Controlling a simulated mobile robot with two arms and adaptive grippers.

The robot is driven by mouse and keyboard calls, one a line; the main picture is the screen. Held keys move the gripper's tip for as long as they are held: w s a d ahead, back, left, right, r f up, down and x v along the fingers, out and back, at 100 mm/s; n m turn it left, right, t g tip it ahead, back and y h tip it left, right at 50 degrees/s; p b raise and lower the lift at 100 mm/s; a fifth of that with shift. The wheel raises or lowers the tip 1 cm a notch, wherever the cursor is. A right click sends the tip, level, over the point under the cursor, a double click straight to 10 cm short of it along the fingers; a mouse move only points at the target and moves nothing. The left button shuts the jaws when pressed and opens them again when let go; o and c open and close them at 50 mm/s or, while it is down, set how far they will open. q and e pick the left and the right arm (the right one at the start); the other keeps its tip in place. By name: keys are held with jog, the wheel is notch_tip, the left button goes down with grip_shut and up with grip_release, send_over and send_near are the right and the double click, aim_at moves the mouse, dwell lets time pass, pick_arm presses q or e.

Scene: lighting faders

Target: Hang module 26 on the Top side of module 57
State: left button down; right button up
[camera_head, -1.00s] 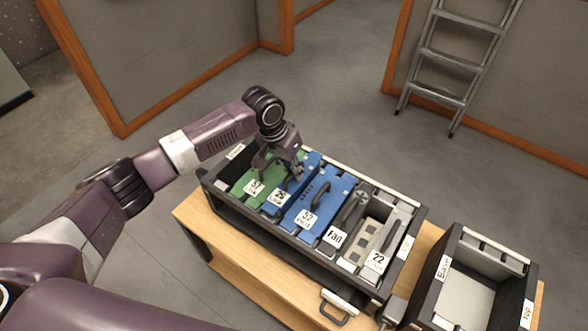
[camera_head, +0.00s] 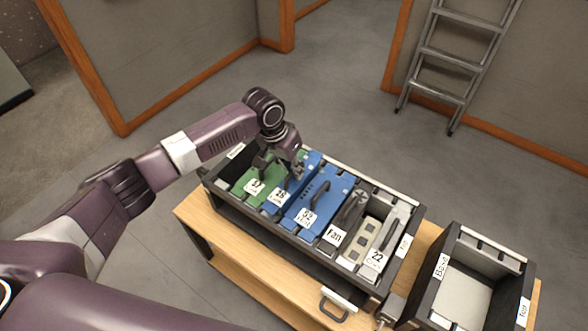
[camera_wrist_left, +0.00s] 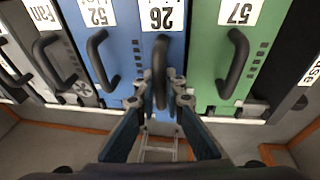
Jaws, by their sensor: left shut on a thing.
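Module 26 (camera_head: 280,196) is a narrow blue panel in the open case, between the green module 57 (camera_head: 250,184) and the wider blue module 52 (camera_head: 320,200). The left wrist view shows module 26 (camera_wrist_left: 158,45) in the middle, with module 57 (camera_wrist_left: 222,60) to its right. My left gripper (camera_head: 294,176) is over module 26. In the left wrist view its fingers (camera_wrist_left: 161,88) are shut on the black handle of module 26. Module 26 looks seated in its slot. My right gripper is out of view.
The same case (camera_head: 268,230) holds a Fan module (camera_head: 345,218) and module 22 (camera_head: 366,245). An open box (camera_head: 437,290) with Base and Top labels stands to the right, with bare floor inside. Both stand on a wooden table (camera_head: 190,212).

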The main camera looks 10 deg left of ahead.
pick_arm(q)
jog(key=shift+a+b+x, duration=0.25)
jog(key=shift+b+x, duration=0.3)
jog(key=shift+x, duration=0.55)
dwell(0.3)
jog(key=c, duration=1.9)
grip_release()
jog(key=shift+s+f, duration=0.1)
jog(key=shift+s, duration=0.15)
jog(key=shift+c, duration=0.2)
jog(key=shift+s+f, duration=0.1)
jog(key=shift+f, duration=0.1)
jog(key=shift+a+r, duration=0.1)
jog(key=shift+r, duration=0.25)
jog(key=w+d+p+v, duration=0.1)
jog(key=p+v, duration=0.8)
jog(key=v, duration=0.9)
jog(key=shift+w+d+r, duration=0.15)
jog(key=shift+d+r, duration=0.15)
jog(key=shift+r, duration=0.15)
